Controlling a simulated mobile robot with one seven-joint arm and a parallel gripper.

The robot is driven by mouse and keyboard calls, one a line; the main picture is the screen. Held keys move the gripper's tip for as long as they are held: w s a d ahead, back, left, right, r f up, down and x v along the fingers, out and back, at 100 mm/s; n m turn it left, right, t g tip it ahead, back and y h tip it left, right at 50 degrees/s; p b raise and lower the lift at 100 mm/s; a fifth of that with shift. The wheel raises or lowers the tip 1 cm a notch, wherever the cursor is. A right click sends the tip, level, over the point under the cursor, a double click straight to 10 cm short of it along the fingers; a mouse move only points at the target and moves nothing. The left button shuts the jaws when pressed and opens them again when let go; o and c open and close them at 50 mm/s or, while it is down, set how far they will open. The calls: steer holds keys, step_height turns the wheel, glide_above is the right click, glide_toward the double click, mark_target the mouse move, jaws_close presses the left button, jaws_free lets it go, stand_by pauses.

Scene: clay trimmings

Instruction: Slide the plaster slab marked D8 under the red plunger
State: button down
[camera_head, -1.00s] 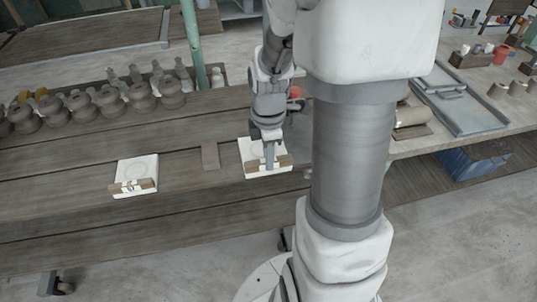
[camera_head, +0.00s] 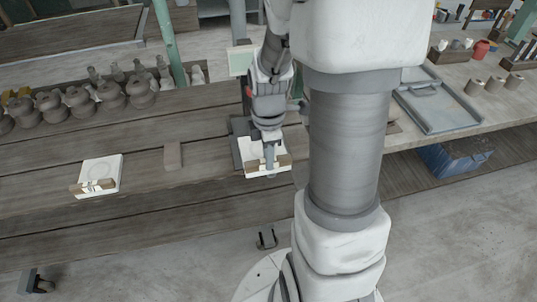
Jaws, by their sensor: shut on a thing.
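A white plaster slab (camera_head: 255,147) with a brown strip along its front edge lies on the wooden bench under my arm. My gripper (camera_head: 269,163) points down and is shut on it at the front. A second white slab (camera_head: 102,171) with a similar strip lies on the bench to the left. The markings on both are too small to read. A small red part (camera_head: 249,92), possibly the plunger, shows just left of my wrist, mostly hidden by my arm. A dark plate (camera_head: 238,134) shows behind and left of the held slab.
A small brown block (camera_head: 173,155) lies between the slabs. Several grey clay pots (camera_head: 108,95) stand at the back left. A green post (camera_head: 165,45) rises behind the bench. A grey tray (camera_head: 440,105) lies on the table at right. The bench's front left is clear.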

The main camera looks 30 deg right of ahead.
steer(key=shift+d, duration=0.2)
steer(key=shift+f, duration=0.2)
steer(key=shift+w+d+f+b, duration=0.2)
steer(key=shift+w+f+b, duration=0.55)
steer(key=shift+f+b, duration=0.25)
steer(key=shift+w+d+f+b, duration=0.2)
steer(key=shift+w+f+b, duration=0.55)
steer(key=shift+f, duration=0.3)
steer(key=shift+w+r, duration=0.15)
steer(key=shift+w, duration=0.1)
steer(key=shift+w+d+p, duration=0.2)
steer(key=shift+w+d, duration=0.15)
steer(key=shift+w, duration=0.8)
steer(key=shift+w+d+p, duration=0.15)
steer(key=shift+w+d, duration=0.25)
steer(key=shift+w, duration=0.8)
steer(key=shift+w+d+p, duration=0.2)
steer(key=shift+w+d, duration=0.15)
steer(key=shift+w, duration=0.8)
steer(key=shift+w+d, duration=0.1)
steer(key=shift+w, duration=0.25)
steer(key=shift+w+f, duration=0.2)
steer(key=shift+w, duration=0.05)
steer(key=shift+w+d, duration=0.15)
steer(key=shift+w, duration=0.2)
